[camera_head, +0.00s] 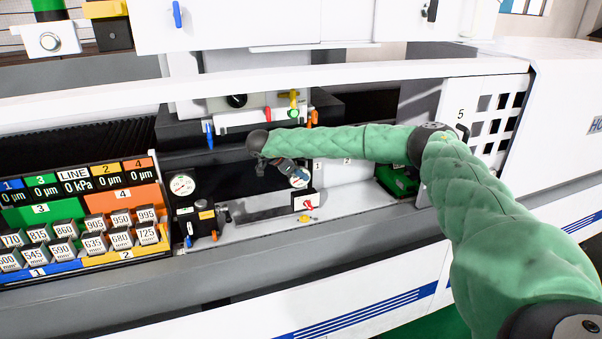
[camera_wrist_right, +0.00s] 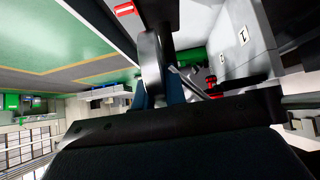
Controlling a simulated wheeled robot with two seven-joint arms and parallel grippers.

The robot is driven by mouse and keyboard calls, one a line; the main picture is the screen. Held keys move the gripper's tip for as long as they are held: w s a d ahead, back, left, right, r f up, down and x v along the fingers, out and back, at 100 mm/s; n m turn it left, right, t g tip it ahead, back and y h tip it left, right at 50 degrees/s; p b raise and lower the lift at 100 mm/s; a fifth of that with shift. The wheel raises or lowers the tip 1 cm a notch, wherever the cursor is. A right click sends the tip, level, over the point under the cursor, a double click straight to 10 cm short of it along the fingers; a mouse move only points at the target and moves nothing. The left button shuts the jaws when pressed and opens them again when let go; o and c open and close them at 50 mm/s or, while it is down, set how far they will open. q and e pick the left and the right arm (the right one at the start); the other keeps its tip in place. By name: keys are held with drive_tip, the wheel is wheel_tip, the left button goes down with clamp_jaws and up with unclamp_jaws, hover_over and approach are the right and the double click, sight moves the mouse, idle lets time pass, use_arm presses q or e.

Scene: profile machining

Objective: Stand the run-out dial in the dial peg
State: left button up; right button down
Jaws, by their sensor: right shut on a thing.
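My right gripper (camera_head: 280,164) reaches in from the right on a green-sleeved arm, in front of the machine's dark panel. It is shut on a small round dial with a white face (camera_head: 299,178), which I take to be the run-out dial. The dial is held above the white ledge. In the right wrist view, the fingers (camera_wrist_right: 172,92) are partly hidden behind the dark gripper body, with a grey rounded part (camera_wrist_right: 152,65) and a thin stem (camera_wrist_right: 188,84) between or beside them. I cannot make out the dial peg for certain. My left gripper is not in view.
A plate with a red mark (camera_head: 306,202) and a yellow piece (camera_head: 305,218) are on the ledge below my gripper. A rack of numbered blocks (camera_head: 85,235) fills the left.

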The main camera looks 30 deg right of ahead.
sight(303, 185)
drive_tip(key=shift+f+b, duration=0.4)
drive_tip(key=shift+f, duration=1.05)
use_arm(q)
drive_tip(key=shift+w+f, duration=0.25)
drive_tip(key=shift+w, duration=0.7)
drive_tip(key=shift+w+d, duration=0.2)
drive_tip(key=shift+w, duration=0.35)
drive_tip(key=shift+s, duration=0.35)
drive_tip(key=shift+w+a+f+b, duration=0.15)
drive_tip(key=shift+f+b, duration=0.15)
drive_tip(key=shift+b, duration=0.15)
use_arm(e)
drive_tip(key=shift+f, duration=0.65)
use_arm(q)
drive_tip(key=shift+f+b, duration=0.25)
drive_tip(key=shift+b, duration=0.15)
use_arm(e)
drive_tip(key=shift+s+f, duration=0.1)
drive_tip(key=shift+f, duration=0.55)
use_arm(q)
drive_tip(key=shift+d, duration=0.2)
use_arm(e)
drive_tip(key=shift+a, duration=0.1)
idle(0.5)
